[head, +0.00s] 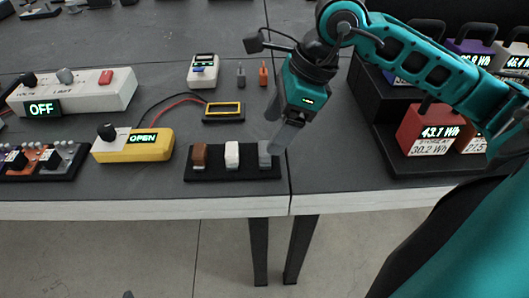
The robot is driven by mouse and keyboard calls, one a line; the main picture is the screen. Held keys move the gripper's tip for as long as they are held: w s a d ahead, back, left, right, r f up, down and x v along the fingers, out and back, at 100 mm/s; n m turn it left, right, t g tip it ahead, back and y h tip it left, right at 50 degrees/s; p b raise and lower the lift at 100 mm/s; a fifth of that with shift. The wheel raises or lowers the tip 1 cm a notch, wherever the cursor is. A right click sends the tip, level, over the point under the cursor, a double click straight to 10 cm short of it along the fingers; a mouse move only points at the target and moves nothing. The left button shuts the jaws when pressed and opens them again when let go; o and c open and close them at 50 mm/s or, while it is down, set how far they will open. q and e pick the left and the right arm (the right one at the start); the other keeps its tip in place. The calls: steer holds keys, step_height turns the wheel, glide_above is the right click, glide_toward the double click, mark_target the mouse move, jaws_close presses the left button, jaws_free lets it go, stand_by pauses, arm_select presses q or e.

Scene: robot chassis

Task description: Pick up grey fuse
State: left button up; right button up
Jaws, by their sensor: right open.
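The grey fuse (264,152) stands upright at the right end of a black holder (232,174) near the table's front edge. A white fuse (232,154) and a brown fuse (199,155) stand to its left in the same holder. My right gripper (279,133) points down just above and slightly right of the grey fuse. It is open and holds nothing that I can see. My left gripper is not in view.
A yellow box reading OPEN (133,147) and a yellow-framed meter (224,111) lie left and behind. A white multimeter (204,69) with grey and orange probes stands further back. A red battery (428,129) sits in a black rack (385,150) at right.

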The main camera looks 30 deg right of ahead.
mark_target(261, 147)
steer(key=x, duration=0.3)
steer(key=b+x, duration=0.1)
steer(key=x, duration=0.1)
steer(key=shift+w+d+f, duration=0.15)
steer(key=shift+d+f, duration=0.1)
steer(key=shift+f, duration=0.05)
steer(key=c, duration=0.8)
steer(key=shift+r, duration=0.15)
steer(key=shift+r, duration=0.65)
step_height(261, 147, up, 19)
steer(key=p, duration=0.5)
steer(key=shift+f, duration=0.25)
